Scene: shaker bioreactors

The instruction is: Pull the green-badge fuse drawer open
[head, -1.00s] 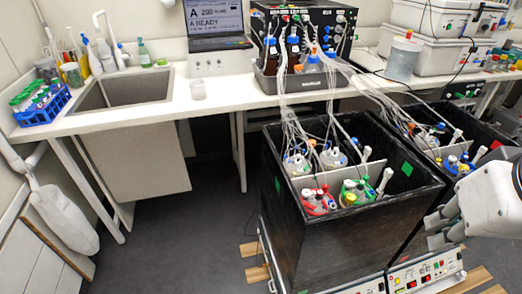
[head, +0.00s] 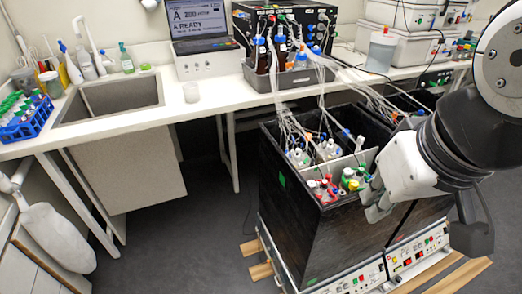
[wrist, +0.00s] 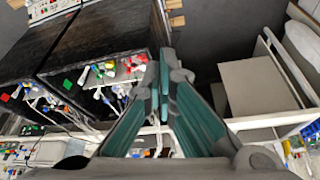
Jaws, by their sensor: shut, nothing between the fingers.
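I cannot pick out a fuse drawer for certain. A green square badge (head: 281,180) is on the side wall of the near black shaker box (head: 310,222). A green badge (wrist: 67,84) also shows on a black box in the wrist view. The control panel (head: 360,279) with switches and lights runs along the base of the near box. My gripper (head: 373,206) appears in front of the right part of the near box's rim. In the wrist view my gripper (wrist: 160,80) is shut and empty, with its fingers pointing toward the floor side of the boxes.
Bottles with coloured caps (head: 325,187) and tubing stand in the near box. A second black box stands behind my arm. The bench (head: 150,117) holds a sink (head: 108,98), laptop (head: 203,22) and blue rack (head: 27,121). Grey floor (head: 200,235) is free at left.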

